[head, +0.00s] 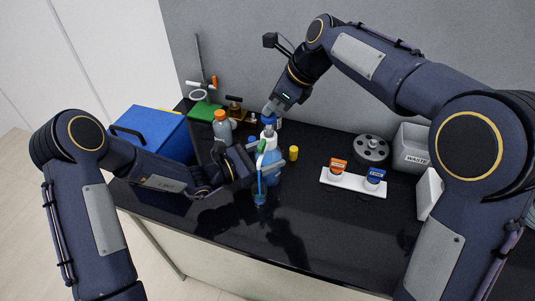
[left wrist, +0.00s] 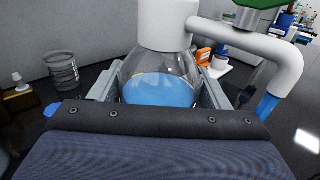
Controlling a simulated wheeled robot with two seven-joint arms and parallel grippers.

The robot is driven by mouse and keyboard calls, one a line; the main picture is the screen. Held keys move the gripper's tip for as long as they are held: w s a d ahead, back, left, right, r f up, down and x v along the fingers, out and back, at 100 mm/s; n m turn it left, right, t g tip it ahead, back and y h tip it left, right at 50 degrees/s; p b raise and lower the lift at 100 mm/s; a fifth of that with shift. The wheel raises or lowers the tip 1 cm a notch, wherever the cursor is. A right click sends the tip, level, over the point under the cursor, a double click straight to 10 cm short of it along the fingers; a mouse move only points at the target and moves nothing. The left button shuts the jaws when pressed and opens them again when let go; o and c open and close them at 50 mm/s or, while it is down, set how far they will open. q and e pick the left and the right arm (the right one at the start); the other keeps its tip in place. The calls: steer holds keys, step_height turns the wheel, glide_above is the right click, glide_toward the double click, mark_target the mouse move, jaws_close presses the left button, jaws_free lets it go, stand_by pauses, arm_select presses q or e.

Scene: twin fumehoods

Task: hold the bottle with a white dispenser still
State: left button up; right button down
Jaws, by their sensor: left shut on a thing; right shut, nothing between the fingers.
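The bottle with a white dispenser (head: 271,166) stands on the black bench, holding blue liquid. My left gripper (head: 259,165) is shut around its body. In the left wrist view, the clear bottle (left wrist: 160,88) sits between the two fingers, with the white dispenser head (left wrist: 165,25) above. The white spout bends down at the right, with blue at its end (left wrist: 267,106). A green part shows above the spout, cut off by the frame. My right gripper (head: 270,111) is shut and empty at the top of the dispenser; whether it touches is unclear.
A bottle with an orange cap (head: 222,127) and a blue box (head: 152,130) stand to the left. A yellow cylinder (head: 293,153), a white rack (head: 352,181) with two capped jars, a grey disc (head: 371,149) and a waste bin (head: 411,158) are to the right. The front bench is mostly clear.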

steer(key=shift+f, duration=0.75)
steer(key=shift+r, duration=1.5)
steer(key=shift+f, duration=0.75)
steer(key=shift+r, duration=0.75)
